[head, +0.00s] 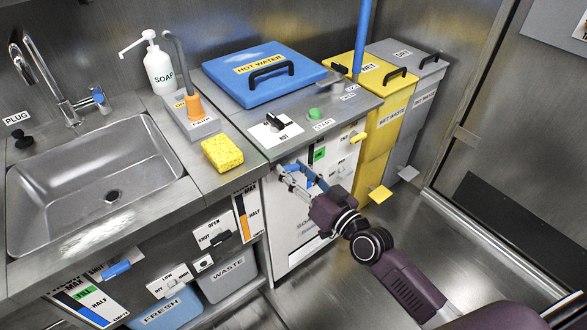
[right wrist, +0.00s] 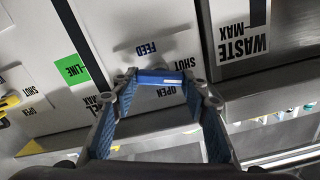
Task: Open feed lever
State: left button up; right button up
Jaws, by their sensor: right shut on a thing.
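The feed lever (right wrist: 158,79) is a blue bar on the white front panel, beside the words FEED, SHUT and OPEN in the right wrist view. It lies between the SHUT and OPEN words. My right gripper (right wrist: 167,87) is shut on the lever, with one fingertip near each end of the bar. In the head view my right gripper (head: 302,174) is at the front of the hot-water unit (head: 287,230), and its fingers partly hide the lever. My left gripper is not in view.
A yellow wet-waste bin (head: 388,128) and a grey bin (head: 418,110) stand right of the unit. A sink (head: 85,185) and a yellow sponge (head: 222,153) are at the left. A yellow lever (head: 357,137) sits on the same panel. The floor at the right is clear.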

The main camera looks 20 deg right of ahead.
jog(key=o, duration=1.2)
jog(key=shift+c, duration=0.2)
jog(key=v, duration=1.2)
